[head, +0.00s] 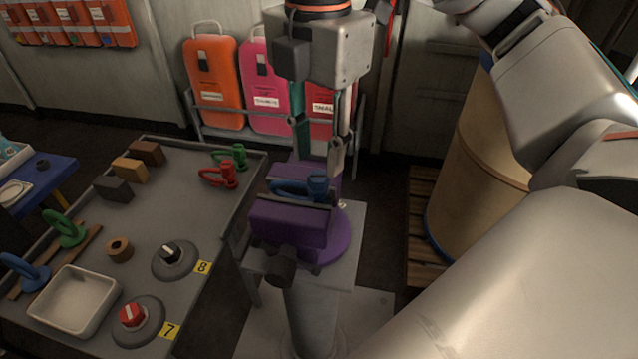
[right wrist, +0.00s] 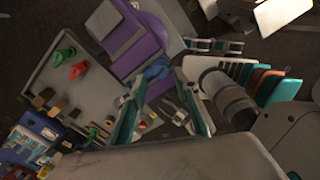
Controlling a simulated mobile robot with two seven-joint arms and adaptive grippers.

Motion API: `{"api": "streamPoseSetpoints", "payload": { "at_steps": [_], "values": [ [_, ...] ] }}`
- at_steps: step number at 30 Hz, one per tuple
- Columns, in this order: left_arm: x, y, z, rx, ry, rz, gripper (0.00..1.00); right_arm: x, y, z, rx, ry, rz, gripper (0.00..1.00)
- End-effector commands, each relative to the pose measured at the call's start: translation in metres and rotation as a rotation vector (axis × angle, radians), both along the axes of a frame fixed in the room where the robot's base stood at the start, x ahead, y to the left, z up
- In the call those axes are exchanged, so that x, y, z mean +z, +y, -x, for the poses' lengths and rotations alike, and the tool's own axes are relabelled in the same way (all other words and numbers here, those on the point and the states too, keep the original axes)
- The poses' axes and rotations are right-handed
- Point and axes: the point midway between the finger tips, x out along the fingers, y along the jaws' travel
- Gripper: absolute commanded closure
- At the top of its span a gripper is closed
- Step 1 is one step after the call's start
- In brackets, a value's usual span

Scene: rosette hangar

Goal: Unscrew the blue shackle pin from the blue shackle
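A blue shackle (head: 287,188) lies across the top of a purple vise (head: 290,222), apparently held between its jaws. The blue shackle pin (head: 318,184) shows its head at the shackle's right end. My right gripper (head: 320,152) points down just above the pin head, its two fingers apart and nothing between them. In the right wrist view the fingers (right wrist: 162,112) are also spread, with the blue shackle (right wrist: 155,70) beyond them. How far the pin is threaded in cannot be told. My left gripper is not in view.
A grey table (head: 200,215) at left holds red (head: 220,175) and green (head: 238,154) shackles, blocks, two knobs and a white tray (head: 75,300). Coloured cases (head: 212,85) stand behind; a barrel (head: 478,165) stands at right.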

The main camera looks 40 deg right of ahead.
Motion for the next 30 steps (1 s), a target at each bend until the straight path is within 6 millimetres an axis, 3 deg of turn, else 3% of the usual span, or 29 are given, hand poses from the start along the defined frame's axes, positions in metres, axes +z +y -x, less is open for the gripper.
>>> {"api": "streamPoseSetpoints", "payload": {
  "at_steps": [18,30],
  "values": [
    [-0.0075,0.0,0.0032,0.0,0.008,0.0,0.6,-0.0005,0.0003,0.0001,-0.804,0.001,0.0,0.69],
    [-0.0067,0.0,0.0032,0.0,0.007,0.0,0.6,0.0,0.0001,-0.0001,-0.892,0.0,0.0,0.69]
  ]
}}
